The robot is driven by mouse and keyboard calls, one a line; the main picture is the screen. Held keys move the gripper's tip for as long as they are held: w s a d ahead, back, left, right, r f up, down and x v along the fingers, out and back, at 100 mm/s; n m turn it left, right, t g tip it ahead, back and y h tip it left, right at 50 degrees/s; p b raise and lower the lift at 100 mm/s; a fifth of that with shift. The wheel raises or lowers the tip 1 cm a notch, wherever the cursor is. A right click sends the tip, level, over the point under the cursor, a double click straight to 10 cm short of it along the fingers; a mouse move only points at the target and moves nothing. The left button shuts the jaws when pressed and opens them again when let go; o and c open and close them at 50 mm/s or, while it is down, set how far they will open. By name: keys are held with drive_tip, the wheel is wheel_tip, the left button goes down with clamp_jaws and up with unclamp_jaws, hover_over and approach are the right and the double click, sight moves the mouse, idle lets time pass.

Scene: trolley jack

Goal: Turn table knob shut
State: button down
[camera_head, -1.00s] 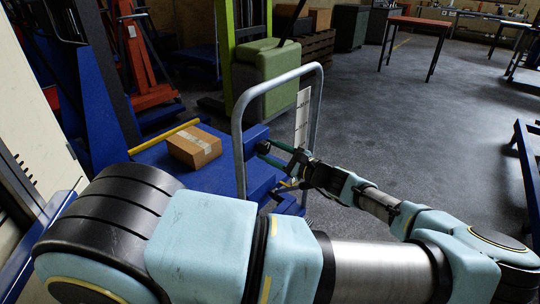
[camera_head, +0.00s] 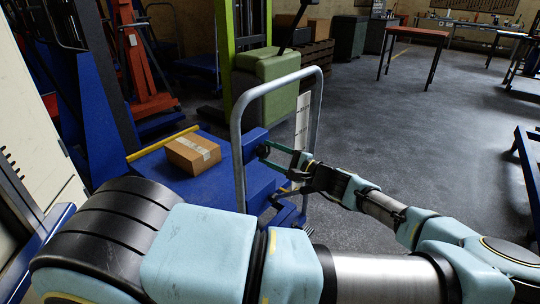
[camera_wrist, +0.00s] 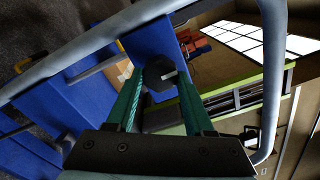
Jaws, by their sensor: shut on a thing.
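The knob (camera_wrist: 160,84) is a dark, faceted piece with a pale mark on its face, on a blue block in the wrist view. My gripper (camera_wrist: 160,76) has its two green fingers on either side of the knob, shut on it. In the head view my gripper (camera_head: 266,151) reaches the blue block (camera_head: 256,138) beside the grey handle frame. The knob is too small and dark there to make out clearly. The blue lift table (camera_head: 226,181) carries a cardboard box (camera_head: 192,153) on its top.
A grey tubular handle (camera_head: 237,150) arches over the table's end, close around my gripper. A green machine (camera_head: 268,80) stands behind. A red-topped table (camera_head: 418,32) is at the back right. The grey floor to the right is mostly clear.

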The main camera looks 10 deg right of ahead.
drive_tip(key=shift+c, duration=1.4)
unclamp_jaws()
drive_tip(key=b+v, duration=0.2)
drive_tip(key=v, duration=0.9)
drive_tip(key=shift+w, duration=0.1)
drive_tip(key=s+a+f+n+g+h+p, duration=0.2)
drive_tip(key=a+n+g, duration=0.2)
drive_tip(key=a+g, duration=0.4)
drive_tip(key=s+a+f+n+g+h+p, duration=0.1)
drive_tip(key=s+a+f+n+g+p, duration=0.15)
drive_tip(key=a+g, duration=0.6)
drive_tip(key=a+r+n+t+h+p, duration=0.1)
drive_tip(key=a+r+n+t+h, duration=0.1)
drive_tip(key=r, duration=0.7)
drive_tip(key=s+a+r+n+t+h+p, duration=0.1)
drive_tip(key=a+r+n+t+h+p, duration=0.1)
drive_tip(key=a+r+n+h, duration=0.3)
wheel_tip(320, 180, up, 5)
drive_tip(key=shift+a+f+t+h, duration=0.1)
drive_tip(key=shift+a+t+h, duration=0.4)
drive_tip(key=shift+h, duration=0.7)
